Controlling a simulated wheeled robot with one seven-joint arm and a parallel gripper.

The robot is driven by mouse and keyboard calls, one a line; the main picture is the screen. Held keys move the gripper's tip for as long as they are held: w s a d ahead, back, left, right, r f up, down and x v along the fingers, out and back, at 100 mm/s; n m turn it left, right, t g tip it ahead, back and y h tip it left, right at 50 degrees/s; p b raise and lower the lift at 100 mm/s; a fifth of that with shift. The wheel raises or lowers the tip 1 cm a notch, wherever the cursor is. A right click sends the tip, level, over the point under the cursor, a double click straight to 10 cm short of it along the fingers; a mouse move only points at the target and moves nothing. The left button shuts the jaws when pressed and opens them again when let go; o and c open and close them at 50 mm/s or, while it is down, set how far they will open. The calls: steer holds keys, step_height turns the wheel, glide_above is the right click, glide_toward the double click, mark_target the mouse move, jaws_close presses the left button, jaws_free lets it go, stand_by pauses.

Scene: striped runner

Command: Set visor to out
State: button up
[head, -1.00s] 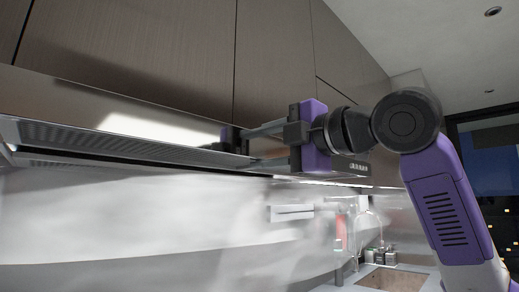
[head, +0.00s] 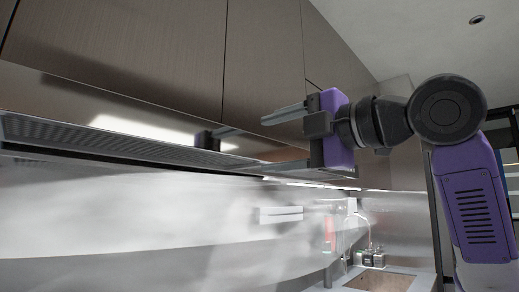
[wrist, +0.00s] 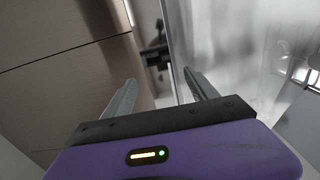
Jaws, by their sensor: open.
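The visor (head: 110,138) is the long thin grey panel with a meshed underside along the bottom of the steel range hood (head: 120,112). It runs from the left edge toward my gripper and seems to stand out from the hood front; how far I cannot tell. My gripper (head: 263,143) is open at the hood's right end, one finger above the visor's level and one near its edge. I see nothing held. In the wrist view, the two fingers (wrist: 158,78) stand apart, with the steel front between them. Contact with the visor cannot be made out.
Dark wood cabinets (head: 265,50) hang above the hood. A dark gripper-like shape in the steel front looks like a reflection. White smoke or steam blurs the area below. A sink (head: 382,281) and counter lie at the lower right.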

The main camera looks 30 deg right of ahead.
steer(key=shift+v, duration=1.2)
